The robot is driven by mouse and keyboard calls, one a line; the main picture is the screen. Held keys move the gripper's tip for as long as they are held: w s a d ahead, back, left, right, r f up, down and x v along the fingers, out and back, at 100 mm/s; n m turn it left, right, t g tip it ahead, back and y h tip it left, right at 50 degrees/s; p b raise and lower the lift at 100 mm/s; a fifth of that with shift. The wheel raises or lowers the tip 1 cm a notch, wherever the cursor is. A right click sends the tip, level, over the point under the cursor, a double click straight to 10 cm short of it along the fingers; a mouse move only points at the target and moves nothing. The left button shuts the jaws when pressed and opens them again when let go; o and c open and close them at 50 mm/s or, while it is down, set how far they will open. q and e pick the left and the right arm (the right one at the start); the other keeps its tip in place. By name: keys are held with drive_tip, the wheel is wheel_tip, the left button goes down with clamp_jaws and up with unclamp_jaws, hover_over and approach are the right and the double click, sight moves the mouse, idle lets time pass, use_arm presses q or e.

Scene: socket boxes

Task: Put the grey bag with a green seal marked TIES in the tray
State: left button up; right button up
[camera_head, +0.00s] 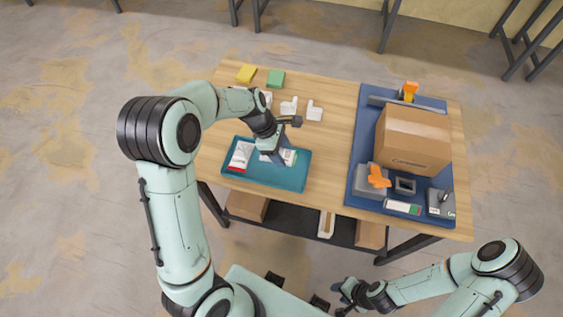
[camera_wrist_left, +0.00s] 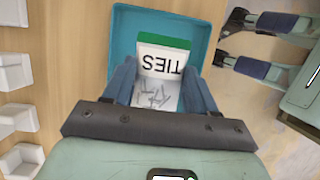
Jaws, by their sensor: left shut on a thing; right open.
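The grey bag with a green seal (camera_wrist_left: 160,66) reads TIES in the left wrist view. It stands between the two fingers of my left gripper (camera_wrist_left: 160,88), which is shut on it. In the head view this bag (camera_head: 290,157) shows partly behind my left gripper (camera_head: 280,157), over the right half of the blue tray (camera_head: 262,180). The tray (camera_wrist_left: 122,40) also surrounds the bag in the wrist view. I cannot tell whether the bag touches the tray floor. My right gripper (camera_head: 345,296) is open, away from the table at the bottom of the head view.
A white bag with a red seal (camera_head: 240,157) lies in the tray's left half. White holders (camera_head: 314,110) stand behind the tray, with yellow (camera_head: 246,73) and green (camera_head: 276,79) blocks farther back. A cardboard box (camera_head: 412,140) stands on a blue mat (camera_head: 362,125) at right.

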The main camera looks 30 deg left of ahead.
use_arm(q)
drive_tip(key=shift+f+b, duration=0.45)
drive_tip(key=shift+f, duration=2.4)
use_arm(e)
drive_tip(key=shift+s+f, duration=0.45)
drive_tip(key=shift+f, duration=0.2)
use_arm(q)
drive_tip(key=shift+f, duration=0.1)
use_arm(e)
drive_tip(key=shift+f, duration=0.1)
use_arm(q)
drive_tip(key=o, duration=1.1)
drive_tip(key=p+v, duration=0.1)
drive_tip(key=v, duration=1.1)
drive_tip(key=shift+p, duration=0.4)
use_arm(e)
drive_tip(key=shift+w+r, duration=0.45)
drive_tip(key=shift+r, duration=0.15)
drive_tip(key=shift+w+r, duration=0.4)
drive_tip(key=shift+r, duration=0.2)
